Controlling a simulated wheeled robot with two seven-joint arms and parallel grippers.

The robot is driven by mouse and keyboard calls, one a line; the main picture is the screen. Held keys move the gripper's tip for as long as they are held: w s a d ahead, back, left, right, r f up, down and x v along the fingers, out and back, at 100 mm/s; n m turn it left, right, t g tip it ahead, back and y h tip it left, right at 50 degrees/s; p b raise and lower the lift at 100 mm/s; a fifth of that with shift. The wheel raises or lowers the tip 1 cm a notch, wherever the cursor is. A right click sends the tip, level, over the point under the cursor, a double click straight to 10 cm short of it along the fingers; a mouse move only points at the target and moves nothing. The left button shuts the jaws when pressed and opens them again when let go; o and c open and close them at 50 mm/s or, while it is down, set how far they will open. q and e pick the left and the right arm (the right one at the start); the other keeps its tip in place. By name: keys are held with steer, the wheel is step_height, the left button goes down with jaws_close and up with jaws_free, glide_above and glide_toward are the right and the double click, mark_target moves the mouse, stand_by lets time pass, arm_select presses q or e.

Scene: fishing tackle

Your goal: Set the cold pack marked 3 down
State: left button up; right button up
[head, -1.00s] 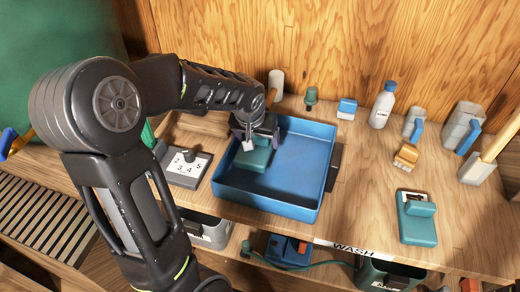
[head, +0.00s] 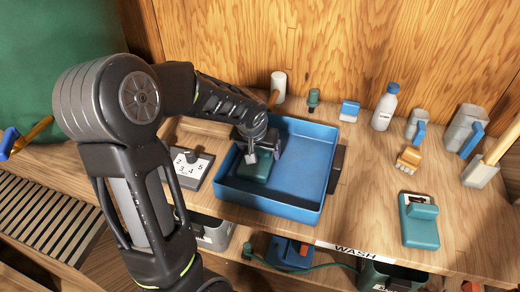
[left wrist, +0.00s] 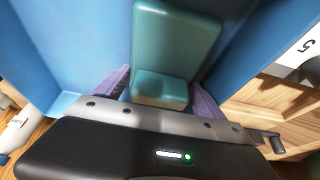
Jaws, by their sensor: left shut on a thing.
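A teal cold pack with a raised grip block (head: 256,170) is in the left part of the blue tub (head: 312,170). My left gripper (head: 262,150) reaches down into the tub and is shut on the pack's grip block. In the left wrist view the pack (left wrist: 175,40) lies between the purple fingers, against the blue tub floor. Whether it rests fully on the floor I cannot tell. No number shows on it. My right gripper is not in view.
A numbered dial panel (head: 190,178) stands left of the tub. A similar teal block (head: 419,225) sits on the bench at right. The tub's right part is empty.

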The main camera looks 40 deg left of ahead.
arm_select(q)
steer(key=o, duration=1.5)
steer(key=shift+f, duration=0.1)
steer(key=shift+r, duration=0.3)
steer(key=p+v, duration=0.1)
steer(key=v, duration=1)
steer(key=shift+s+d+r, duration=0.1)
steer(key=shift+s+r, duration=0.15)
steer(key=shift+r, duration=0.05)
